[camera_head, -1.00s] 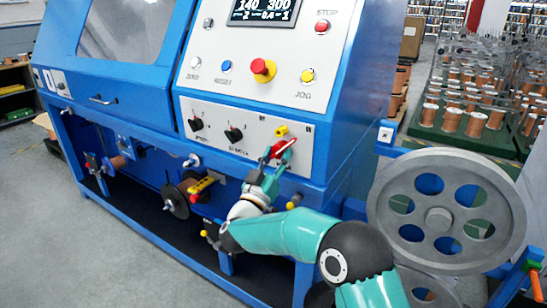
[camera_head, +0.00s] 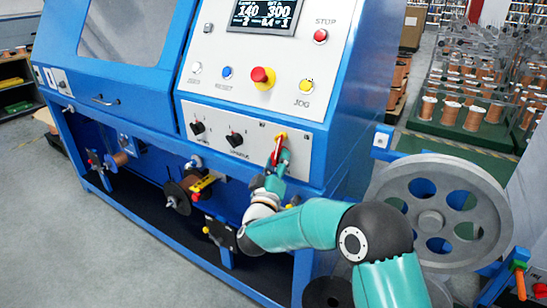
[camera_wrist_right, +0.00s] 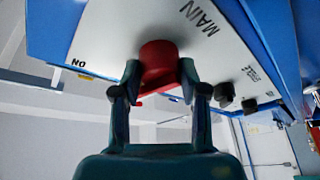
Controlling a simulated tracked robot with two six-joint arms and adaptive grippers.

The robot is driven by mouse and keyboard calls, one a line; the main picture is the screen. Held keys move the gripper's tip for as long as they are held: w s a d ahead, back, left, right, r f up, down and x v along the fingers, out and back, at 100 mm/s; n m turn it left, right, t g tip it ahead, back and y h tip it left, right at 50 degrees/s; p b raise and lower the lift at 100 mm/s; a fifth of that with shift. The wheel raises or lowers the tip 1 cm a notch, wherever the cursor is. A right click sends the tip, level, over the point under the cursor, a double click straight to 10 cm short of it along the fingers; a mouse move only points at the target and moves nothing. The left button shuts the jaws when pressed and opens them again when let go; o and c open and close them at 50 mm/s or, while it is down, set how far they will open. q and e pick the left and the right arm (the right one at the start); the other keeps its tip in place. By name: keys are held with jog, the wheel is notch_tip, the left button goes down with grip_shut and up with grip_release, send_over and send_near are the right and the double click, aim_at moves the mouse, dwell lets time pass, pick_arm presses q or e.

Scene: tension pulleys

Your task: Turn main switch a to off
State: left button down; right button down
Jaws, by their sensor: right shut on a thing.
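The main switch is a red handle (camera_head: 276,149) on a yellow base (camera_head: 281,135), at the lower right of the white control panel. In the head view the handle stands close to upright, tilted slightly. My right gripper (camera_head: 277,158) is at the handle, its arm reaching up from the lower right. In the right wrist view the red switch (camera_wrist_right: 158,62) sits between the two fingertips of my right gripper (camera_wrist_right: 159,78), which is shut on it. "MAIN" and "ON" labels show on the panel there. The gripper partly hides the handle. My left gripper is out of view.
Two black knobs (camera_head: 235,138) sit left of the switch. A red-and-yellow stop button (camera_head: 262,78) and a yellow JOG button (camera_head: 304,86) are above it. A large grey wheel (camera_head: 437,215) stands to the right of my arm. Grey floor is open at lower left.

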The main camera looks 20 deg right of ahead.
jog(key=shift+r+n, duration=0.3)
jog(key=shift+n, duration=0.1)
jog(key=c, duration=0.9)
grip_release()
jog(key=shift+w, duration=0.1)
jog(key=o, duration=0.3)
jog(key=shift+f, duration=0.15)
jog(key=shift+f, duration=0.1)
jog(key=v, duration=1.2)
